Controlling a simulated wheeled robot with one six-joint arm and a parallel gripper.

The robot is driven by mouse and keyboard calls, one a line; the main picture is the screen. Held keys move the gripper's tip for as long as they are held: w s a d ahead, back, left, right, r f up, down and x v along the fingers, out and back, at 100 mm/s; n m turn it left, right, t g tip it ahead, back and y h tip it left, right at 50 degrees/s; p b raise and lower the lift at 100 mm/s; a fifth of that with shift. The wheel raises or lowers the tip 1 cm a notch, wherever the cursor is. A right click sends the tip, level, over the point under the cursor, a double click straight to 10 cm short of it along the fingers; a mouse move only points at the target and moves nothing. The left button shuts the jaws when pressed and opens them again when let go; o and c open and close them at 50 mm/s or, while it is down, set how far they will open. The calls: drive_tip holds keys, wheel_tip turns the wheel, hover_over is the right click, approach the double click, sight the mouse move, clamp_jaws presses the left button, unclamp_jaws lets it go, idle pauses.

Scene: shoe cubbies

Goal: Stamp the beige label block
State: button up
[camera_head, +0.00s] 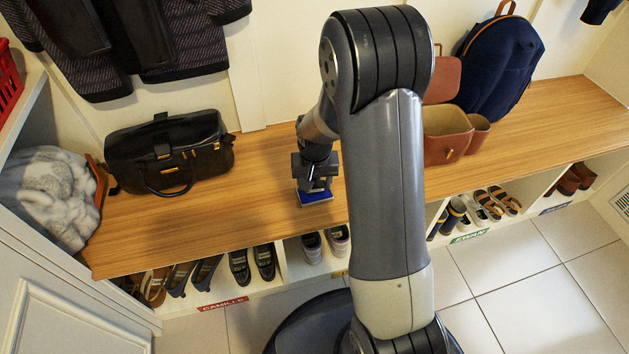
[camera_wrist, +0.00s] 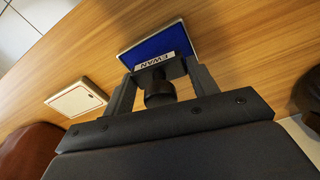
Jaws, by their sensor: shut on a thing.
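My gripper (camera_head: 316,178) is shut on a dark stamp (camera_wrist: 160,95), which has a white strip reading EWAN along its edge. In the wrist view my gripper (camera_wrist: 160,80) has a finger on each side of the stamp's handle. The stamp is at the near part of a blue ink pad (camera_wrist: 163,44) with a pale rim; I cannot tell whether they touch. The pad (camera_head: 318,197) lies on the wooden bench top. A beige label block (camera_wrist: 77,99) with a thin red border lies left of the pad in the wrist view. My arm seems to hide it in the head view.
The wooden bench (camera_head: 265,215) has free room around the pad. A black handbag (camera_head: 170,152) stands to the left. A brown leather bag (camera_head: 446,134) and navy backpack (camera_head: 497,68) stand to the right. Shoe cubbies with name labels, including a red one (camera_head: 223,304), are below.

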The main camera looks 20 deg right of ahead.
drive_tip(key=shift+r+p, duration=2.05)
drive_tip(key=shift+r, duration=0.9)
